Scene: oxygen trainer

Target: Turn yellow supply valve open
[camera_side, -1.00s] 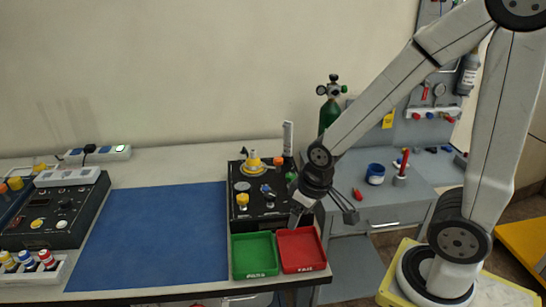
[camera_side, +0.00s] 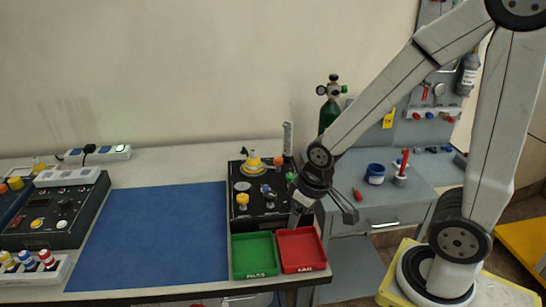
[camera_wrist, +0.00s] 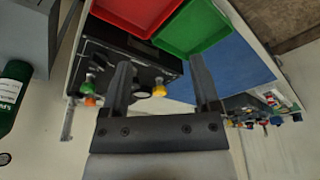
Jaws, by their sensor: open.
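A yellow knob (camera_side: 242,200) stands on the left front part of the black panel (camera_side: 270,222) in the side view. A larger yellow domed fitting (camera_side: 253,162) sits at the panel's back; the views do not label which is the supply valve. My gripper (camera_side: 322,210) is open and empty over the panel's right front, to the right of the yellow knob and apart from it. In the wrist view a yellow knob (camera_wrist: 160,88) shows between the fingers of my gripper (camera_wrist: 160,66), beyond them. The gripper body hides part of the panel there.
A green tray (camera_side: 254,273) and a red tray (camera_side: 302,268) lie in front of the panel. An orange knob (camera_side: 278,160) and a green knob (camera_side: 291,177) stand at its back right. A green cylinder (camera_side: 328,113) stands behind. The blue mat (camera_side: 150,235) is clear.

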